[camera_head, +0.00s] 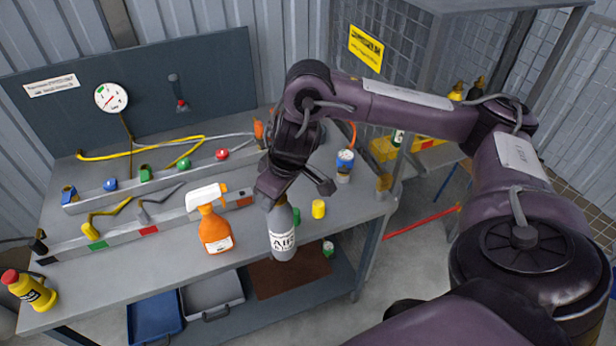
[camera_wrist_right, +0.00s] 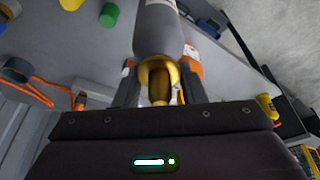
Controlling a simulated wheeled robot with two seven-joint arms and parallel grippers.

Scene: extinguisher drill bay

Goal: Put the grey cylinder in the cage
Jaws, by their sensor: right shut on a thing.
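The grey cylinder (camera_head: 283,238), with a white label reading "AIR", hangs roughly upright from my right gripper (camera_head: 276,197), over the bench's front edge. In the right wrist view the grey cylinder (camera_wrist_right: 164,32) and its brass neck show between the two dark fingers of my right gripper (camera_wrist_right: 158,88), which is shut on the neck end. The cage (camera_head: 385,48) is the mesh enclosure at the back right, with a yellow sign (camera_head: 366,47). Part of it is hidden behind my right arm. My left gripper is in neither view.
An orange spray bottle (camera_head: 216,232) stands left of the cylinder on the bench (camera_head: 150,272). Yellow-topped bottles (camera_head: 456,92) show by the cage. A red bar (camera_head: 420,221) lies low beyond the bench.

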